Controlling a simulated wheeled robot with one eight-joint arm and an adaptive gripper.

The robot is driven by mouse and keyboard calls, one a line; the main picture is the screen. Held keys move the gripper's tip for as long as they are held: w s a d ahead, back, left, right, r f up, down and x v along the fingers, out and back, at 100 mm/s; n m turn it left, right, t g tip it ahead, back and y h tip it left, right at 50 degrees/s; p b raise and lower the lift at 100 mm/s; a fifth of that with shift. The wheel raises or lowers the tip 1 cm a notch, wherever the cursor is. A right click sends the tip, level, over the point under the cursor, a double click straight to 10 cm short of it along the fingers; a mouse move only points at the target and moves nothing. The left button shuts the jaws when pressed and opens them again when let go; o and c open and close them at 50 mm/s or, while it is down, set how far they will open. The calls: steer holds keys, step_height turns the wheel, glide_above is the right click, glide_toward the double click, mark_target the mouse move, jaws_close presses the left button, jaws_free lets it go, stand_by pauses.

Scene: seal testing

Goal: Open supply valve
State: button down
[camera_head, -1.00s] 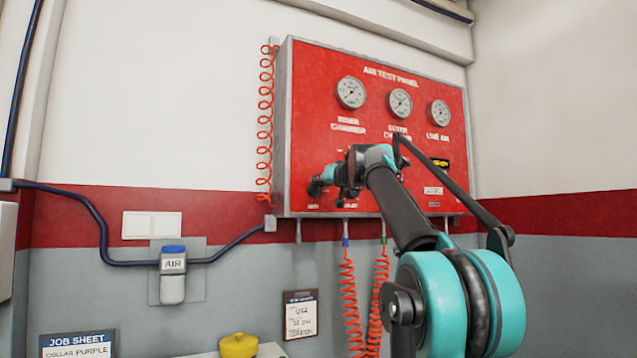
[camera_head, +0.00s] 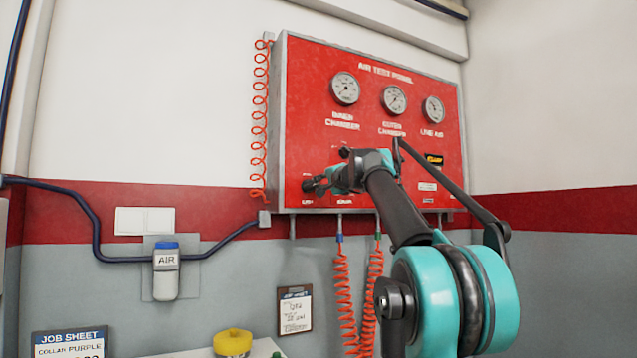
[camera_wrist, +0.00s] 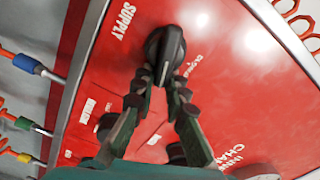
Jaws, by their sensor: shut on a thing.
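The supply valve is a black round knob with a raised grip bar (camera_wrist: 165,52) on the red air test panel (camera_head: 375,70), under the SUPPLY lettering in the wrist view. A white mark on the bar points toward my gripper. A small label, apparently CLOSED, is to the right of the knob. My gripper (camera_wrist: 160,84) has its fingertips on both sides of the bar's near end, shut on it. In the head view my gripper (camera_head: 317,185) is at the panel's lower left, and it largely hides the knob.
Three gauges (camera_head: 394,99) are above my arm. Orange coiled hoses hang at the left edge (camera_head: 260,120) and below the panel (camera_head: 343,290). An AIR unit (camera_head: 166,270) is on the wall. A yellow object (camera_head: 233,342) and a job sheet (camera_head: 70,343) are lower left.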

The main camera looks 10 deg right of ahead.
steer(key=shift+f+m, duration=0.25)
steer(key=shift+m, duration=0.7)
steer(key=shift+f+m, duration=0.25)
steer(key=shift+m, duration=0.7)
steer(key=c, duration=1.5)
jaws_free()
steer(key=shift+w, duration=0.1)
steer(key=shift+c, duration=0.2)
steer(key=v, duration=1.2)
